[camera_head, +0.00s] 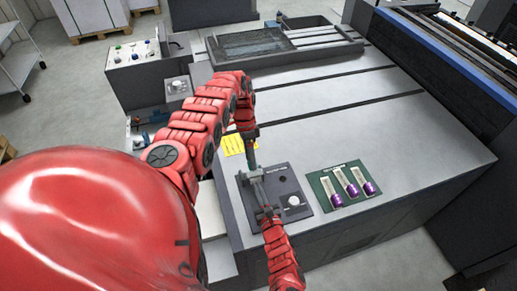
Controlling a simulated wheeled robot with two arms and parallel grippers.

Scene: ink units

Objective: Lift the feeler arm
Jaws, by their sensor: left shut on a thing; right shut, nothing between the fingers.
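A dark panel (300,213) lies on the near part of the grey machine top. The feeler arm (245,177) is a small grey piece at the panel's upper left, mostly hidden by my grippers. My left gripper (253,167) reaches down from above and is shut on it. My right gripper (260,190) comes up from below over the panel. It is shut and empty, with its tips close to the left gripper's tips. I cannot tell whether the two touch, or how far the feeler arm is raised.
A round white knob (294,201) sits on the panel. To its right, a green board (325,189) holds three purple-ended pieces (353,190). A yellow label (234,145) lies beside my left gripper. A control box (140,53) stands at upper left.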

